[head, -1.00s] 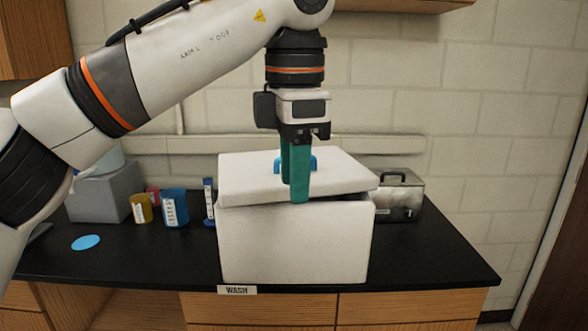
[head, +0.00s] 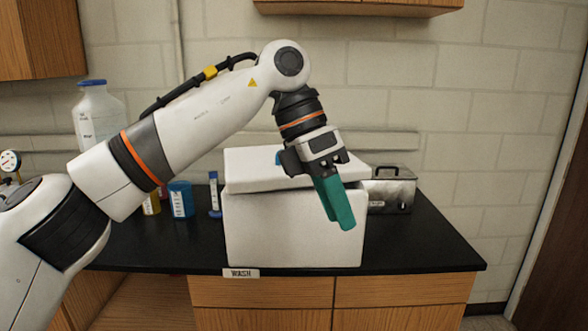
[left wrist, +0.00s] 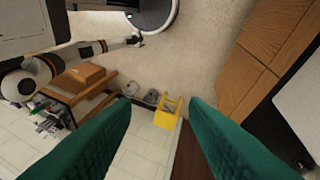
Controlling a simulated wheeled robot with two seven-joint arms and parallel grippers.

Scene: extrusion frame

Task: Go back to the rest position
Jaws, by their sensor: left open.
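My left gripper (head: 336,212) has green fingers and is tilted, in front of the white box in the head view. The left wrist view shows its two fingers (left wrist: 160,125) spread apart with nothing between them. The white box (head: 292,232) stands on the black counter with its white lid (head: 250,168) on top. The lid sits a little askew. Its blue handle (head: 278,158) is mostly hidden behind my gripper. My right gripper is not visible in the head view.
On the black counter (head: 420,240) are a metal container (head: 392,190), a blue cup (head: 181,200), a yellow cup (head: 151,204) and a blue-capped tube (head: 214,195). A large bottle (head: 98,115) stands at left. The left wrist view shows a yellow object (left wrist: 168,113) on the floor.

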